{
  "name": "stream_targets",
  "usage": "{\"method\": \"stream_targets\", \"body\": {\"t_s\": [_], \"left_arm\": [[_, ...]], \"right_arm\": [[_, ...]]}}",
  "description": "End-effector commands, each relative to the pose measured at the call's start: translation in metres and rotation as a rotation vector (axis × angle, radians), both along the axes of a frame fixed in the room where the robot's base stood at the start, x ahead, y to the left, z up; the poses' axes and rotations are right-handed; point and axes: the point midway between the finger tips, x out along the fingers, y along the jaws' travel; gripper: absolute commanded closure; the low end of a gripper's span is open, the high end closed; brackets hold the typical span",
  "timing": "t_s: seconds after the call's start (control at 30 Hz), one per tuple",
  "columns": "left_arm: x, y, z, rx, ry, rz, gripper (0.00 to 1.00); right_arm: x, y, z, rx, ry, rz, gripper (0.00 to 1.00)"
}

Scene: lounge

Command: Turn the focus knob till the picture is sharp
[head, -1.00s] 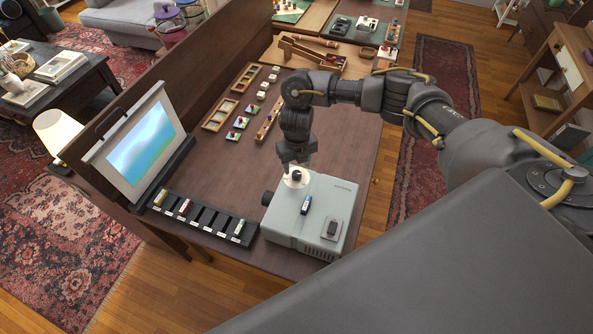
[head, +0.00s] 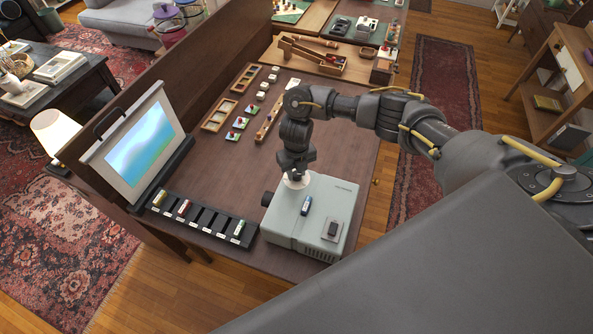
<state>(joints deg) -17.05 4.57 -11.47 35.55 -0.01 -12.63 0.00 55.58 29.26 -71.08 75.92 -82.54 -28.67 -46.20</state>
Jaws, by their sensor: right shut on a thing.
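The pale grey-green projector (head: 288,226) stands on the brown table, its dark lens (head: 267,198) toward the screen at left. The focus knob on its top is hidden under my right gripper; a white round disc (head: 296,181) shows around it. My right gripper (head: 295,175) points straight down and is shut on the knob. The screen (head: 140,150) shows a blurred picture of blue above green. My left gripper is not in view.
A black slotted rack (head: 203,219) with several small coloured pieces lies between screen and projector. A blue piece (head: 306,206) and a dark switch (head: 332,229) are on the projector's top. Wooden trays (head: 220,115) lie farther back. The table's middle is clear.

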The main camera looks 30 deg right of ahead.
Motion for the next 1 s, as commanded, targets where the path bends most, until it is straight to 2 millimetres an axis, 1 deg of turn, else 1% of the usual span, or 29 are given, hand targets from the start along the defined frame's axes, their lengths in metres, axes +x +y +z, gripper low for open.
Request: {"method": "stream_targets", "body": {"t_s": [0.17,0.37,0.57,1.0], "left_arm": [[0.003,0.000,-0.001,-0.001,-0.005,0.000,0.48],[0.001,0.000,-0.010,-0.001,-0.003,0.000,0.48],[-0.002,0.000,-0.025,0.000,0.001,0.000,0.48],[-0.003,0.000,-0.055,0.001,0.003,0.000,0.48]], "right_arm": [[0.000,0.000,0.000,0.000,0.000,0.008,0.92],[0.001,0.000,-0.002,0.000,-0.002,0.073,0.93],[0.001,0.000,-0.003,-0.001,-0.003,0.210,0.93],[0.001,0.001,-0.003,-0.002,-0.003,0.565,0.93]]}}
